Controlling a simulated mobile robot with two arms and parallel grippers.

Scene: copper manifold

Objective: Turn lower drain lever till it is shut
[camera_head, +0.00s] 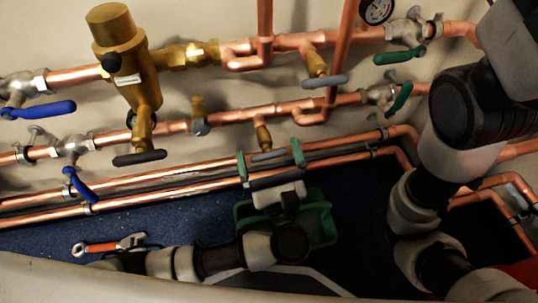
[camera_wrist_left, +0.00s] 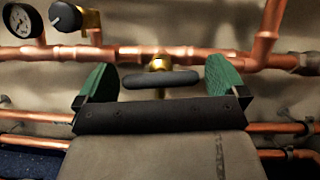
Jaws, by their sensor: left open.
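The lower drain lever (camera_head: 268,155) is a dark grey bar on a short brass valve (camera_head: 263,134) below the lower copper pipe. It lies roughly parallel to that pipe and crosswise to the valve's stub. My left gripper (camera_head: 269,161) is open, with one green finger beyond each end of the lever. In the left wrist view, the lever (camera_wrist_left: 160,79) sits between the green fingertips (camera_wrist_left: 161,82), with a gap on both sides. Whether any part touches cannot be told. My right arm comes down at the right of the head view; its gripper is out of view.
Another grey lever (camera_head: 325,81) is above right, and one (camera_head: 140,157) is under the brass filter body (camera_head: 127,55). Blue levers (camera_head: 80,186) are left, green levers (camera_head: 399,98) right.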

